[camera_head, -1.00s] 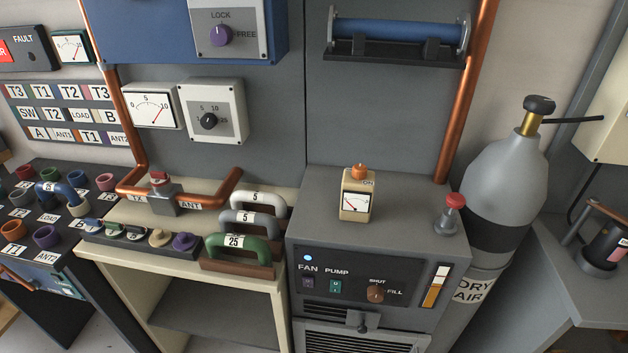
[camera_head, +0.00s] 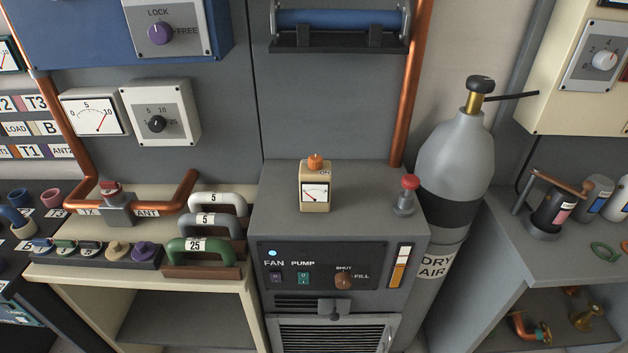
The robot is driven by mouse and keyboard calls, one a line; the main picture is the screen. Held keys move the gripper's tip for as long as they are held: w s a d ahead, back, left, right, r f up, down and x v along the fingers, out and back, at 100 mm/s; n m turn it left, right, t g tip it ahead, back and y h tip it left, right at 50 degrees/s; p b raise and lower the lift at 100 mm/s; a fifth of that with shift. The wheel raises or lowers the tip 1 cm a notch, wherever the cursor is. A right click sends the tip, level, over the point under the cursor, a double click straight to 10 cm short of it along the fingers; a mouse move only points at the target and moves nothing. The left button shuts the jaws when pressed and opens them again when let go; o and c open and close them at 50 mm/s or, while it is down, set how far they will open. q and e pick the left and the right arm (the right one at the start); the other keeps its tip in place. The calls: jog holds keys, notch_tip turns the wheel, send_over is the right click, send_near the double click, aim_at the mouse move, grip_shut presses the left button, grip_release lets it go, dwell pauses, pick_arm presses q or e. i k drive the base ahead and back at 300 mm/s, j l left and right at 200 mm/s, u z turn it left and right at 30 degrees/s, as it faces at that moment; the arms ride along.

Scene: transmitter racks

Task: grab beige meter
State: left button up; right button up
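The beige meter (camera_head: 315,188) is a small upright box with a white dial on its front and an orange knob on top. It stands on the flat top of the grey cabinet (camera_head: 280,222), left of the red-capped knob and set back from the front edge. Nothing covers it. Neither of my grippers shows in the head view.
A red-capped post (camera_head: 406,195) stands right of the meter. Several handled blocks, one a green handle (camera_head: 200,250), sit on the cream bench at left. A grey gas cylinder (camera_head: 452,160) stands at right. A copper pipe (camera_head: 413,90) rises behind. The cabinet top around the meter is clear.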

aim_at(315, 187)
jog(key=i+l, duration=0.1)
jog(key=l, duration=0.6)
jog(key=i+l+u, duration=0.1)
jog(key=l, duration=1.25)
jog(key=i+u, duration=0.05)
